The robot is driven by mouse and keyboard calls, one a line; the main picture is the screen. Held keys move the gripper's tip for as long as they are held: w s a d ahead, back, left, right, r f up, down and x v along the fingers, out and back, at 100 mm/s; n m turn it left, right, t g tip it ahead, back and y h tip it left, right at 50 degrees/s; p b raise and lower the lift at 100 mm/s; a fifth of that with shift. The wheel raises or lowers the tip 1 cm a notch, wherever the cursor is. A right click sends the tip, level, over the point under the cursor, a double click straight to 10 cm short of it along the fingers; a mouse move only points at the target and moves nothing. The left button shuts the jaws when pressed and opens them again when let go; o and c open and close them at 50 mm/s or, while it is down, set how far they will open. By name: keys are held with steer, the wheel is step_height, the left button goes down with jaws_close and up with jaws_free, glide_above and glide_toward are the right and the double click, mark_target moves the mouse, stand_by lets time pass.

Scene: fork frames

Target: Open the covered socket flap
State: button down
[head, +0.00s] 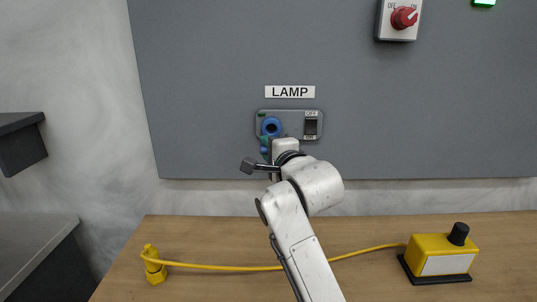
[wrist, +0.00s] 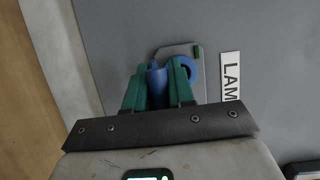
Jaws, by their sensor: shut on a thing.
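The blue socket (head: 271,126) sits on a grey plate (head: 290,116) under the LAMP label; its round ring shows a darker centre. It also shows in the wrist view (wrist: 189,68), just right of my fingers. My gripper (wrist: 157,76) has its green fingers shut on a blue piece, the socket flap (wrist: 157,88), beside the ring. In the head view my gripper (head: 265,147) is just below the socket, and my wrist and fingers hide most of the flap. The flap's exact angle cannot be told.
A dark rocker switch (head: 311,126) is on the same plate, right of the socket. A red rotary switch (head: 403,18) is at upper right. On the wooden bench (head: 200,235) are a yellow connector (head: 153,265), a cable and a yellow box (head: 441,256).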

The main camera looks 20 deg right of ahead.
steer(key=t+b, duration=0.1)
steer(key=b, duration=0.1)
steer(key=f+n+t+b, duration=0.1)
steer(key=b, duration=0.1)
steer(key=t+b, duration=0.1)
steer(key=b, duration=0.1)
steer(key=shift+s+f+n+y, duration=0.15)
steer(key=shift+f+n+y, duration=0.1)
steer(key=shift+n+y, duration=0.05)
steer(key=shift+f+b, duration=0.4)
steer(key=shift+f, duration=0.15)
steer(key=c, duration=1.1)
jaws_free()
steer(key=shift+o, duration=0.2)
steer(key=v, duration=1)
steer(key=shift+s+f, duration=0.2)
steer(key=shift+s, duration=0.15)
